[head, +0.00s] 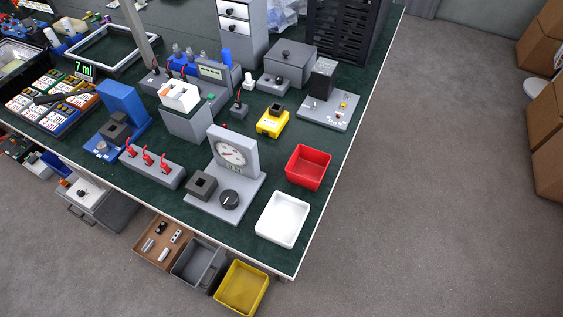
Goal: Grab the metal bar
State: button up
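A brown open tray (137,252) sits low beside the front edge of the bench, at the bottom of the head view. In it lie several small parts: a light grey bar-like piece (147,245), a pale short bar-like piece (163,255), a grey plate with dark holes (176,236) and a dark piece (161,229). I cannot tell for sure which of these is the metal bar; they are very small here. My gripper is not in view.
A grey bin (211,263) and a yellow bin (241,287) stand right of the tray. Above, the green bench (292,258) holds a dial gauge (232,152), a red bin (309,166), a white bin (282,219) and a red-switch box (152,167). Open floor (440,200) lies right.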

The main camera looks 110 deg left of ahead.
aim_at(174, 239)
jog(key=u, duration=0.05)
jog(key=i, duration=0.2)
jog(key=u, duration=4.7)
jog(key=i, duration=0.5)
jog(key=z, duration=0.05)
jog(key=k, duration=0.5)
jog(key=u, duration=1.45)
jog(key=i, duration=1.7)
jog(key=u, duration=0.05)
